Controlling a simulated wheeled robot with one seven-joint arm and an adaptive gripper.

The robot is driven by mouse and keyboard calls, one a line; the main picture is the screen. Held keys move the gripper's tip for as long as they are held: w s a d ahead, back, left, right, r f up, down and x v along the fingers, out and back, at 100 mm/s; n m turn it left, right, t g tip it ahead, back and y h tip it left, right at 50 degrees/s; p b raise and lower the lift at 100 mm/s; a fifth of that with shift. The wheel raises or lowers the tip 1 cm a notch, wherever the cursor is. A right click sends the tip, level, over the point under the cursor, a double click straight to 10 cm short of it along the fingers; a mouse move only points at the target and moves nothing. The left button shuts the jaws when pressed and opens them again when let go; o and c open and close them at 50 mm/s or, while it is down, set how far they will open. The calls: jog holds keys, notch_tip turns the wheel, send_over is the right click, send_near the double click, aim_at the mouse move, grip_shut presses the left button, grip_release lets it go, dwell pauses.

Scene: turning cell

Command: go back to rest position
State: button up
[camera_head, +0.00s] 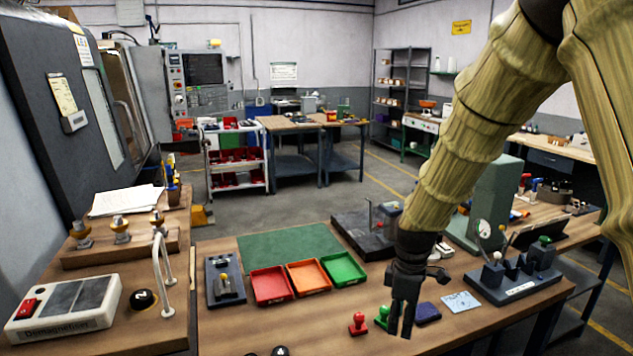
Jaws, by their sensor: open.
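My gripper (402,318) hangs from my tan-sleeved arm at the right of the head view, fingers pointing down over the front part of the wooden bench (300,322). Its fingers are apart and I see nothing held between them. A green knobbed piece (382,316) stands just left of the fingers, partly behind them. A red knobbed piece (358,324) stands further left. A dark blue pad (428,312) lies just right of the fingers. Whether the fingertips touch the bench I cannot tell.
Red (272,287), orange (308,278) and green (343,269) trays sit in a row by a green mat (285,243). A demagnetizer (62,306) sits left.

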jog(key=s+d+f+m+b, duration=0.1)
jog(key=s+f+m, duration=0.35)
jog(key=f, duration=0.75)
jog(key=s+f+m, duration=0.1)
jog(key=s+f, duration=0.7)
jog(key=f, duration=0.5)
jog(key=s+f+m, duration=0.2)
jog(key=s+f, duration=0.3)
jog(key=s, duration=0.3)
jog(key=s+d+f+m+b, duration=0.1)
jog(key=s+f+m, duration=0.2)
jog(key=s+f, duration=0.2)
jog(key=s+d+f+m+b, duration=0.1)
jog(key=s+f+m, duration=0.2)
jog(key=s, duration=0.8)
notch_tip(320, 180, down, 2)
jog(key=shift+f, duration=0.1)
jog(key=shift+d, duration=0.1)
